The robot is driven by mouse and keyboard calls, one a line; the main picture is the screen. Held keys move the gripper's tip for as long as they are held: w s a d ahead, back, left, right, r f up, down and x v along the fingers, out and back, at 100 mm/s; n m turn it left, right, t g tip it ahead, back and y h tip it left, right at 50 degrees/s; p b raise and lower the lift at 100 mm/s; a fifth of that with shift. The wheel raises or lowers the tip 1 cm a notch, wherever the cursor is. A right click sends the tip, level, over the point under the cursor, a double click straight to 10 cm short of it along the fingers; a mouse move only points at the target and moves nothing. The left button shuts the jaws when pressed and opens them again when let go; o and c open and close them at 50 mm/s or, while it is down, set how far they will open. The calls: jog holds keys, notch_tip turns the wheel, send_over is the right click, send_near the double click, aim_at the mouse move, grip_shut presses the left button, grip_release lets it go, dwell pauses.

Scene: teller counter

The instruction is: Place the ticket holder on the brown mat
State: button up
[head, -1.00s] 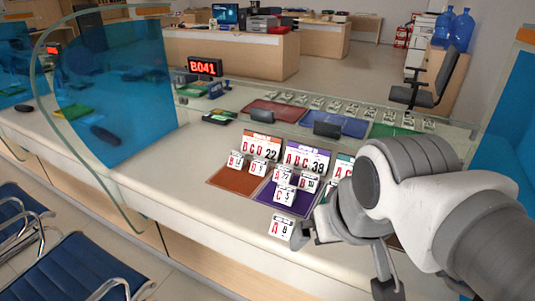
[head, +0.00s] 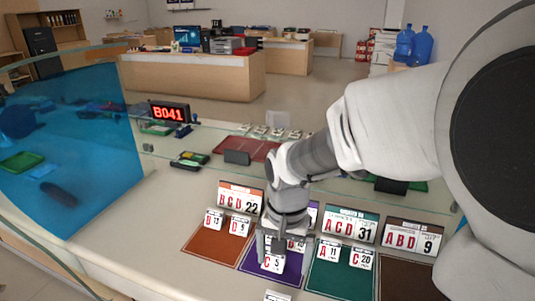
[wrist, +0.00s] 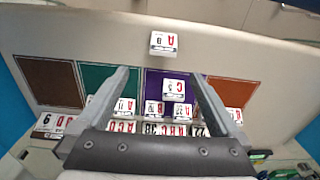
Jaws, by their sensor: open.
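The brown mat (head: 405,280) lies at the right end of the mat row. It shows at the left in the wrist view (wrist: 50,80), with no small holder visible on its bare part. A white ticket holder marked A (wrist: 163,43) stands alone on the counter in front of the mats. Only its top shows at the head view's lower edge (head: 277,296). My gripper (wrist: 160,75) is open and empty above the purple mat. The C 5 ticket holder (wrist: 173,88) appears between its fingers, below them. In the head view, my gripper partly hides the purple mat.
The orange-brown mat (head: 205,245), purple mat (head: 247,262) and green mat (head: 335,283) carry small holders. Larger signs, such as A B D 9 (head: 411,237), stand along their back edges. A glass screen (head: 90,130) rises at left. The counter in front of the mats is mostly clear.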

jog(key=w+f, duration=0.1)
jog(key=b, duration=0.2)
send_over(277, 299)
jog(key=f, duration=1.1)
jog(key=shift+s+d, duration=0.15)
jog(key=shift+d, duration=0.05)
jog(key=shift+a+f+b, duration=0.2)
jog(key=shift+f+b, duration=0.55)
jog(key=shift+f, duration=2.45)
jog(key=shift+r, duration=0.1)
jog(key=c, duration=1.4)
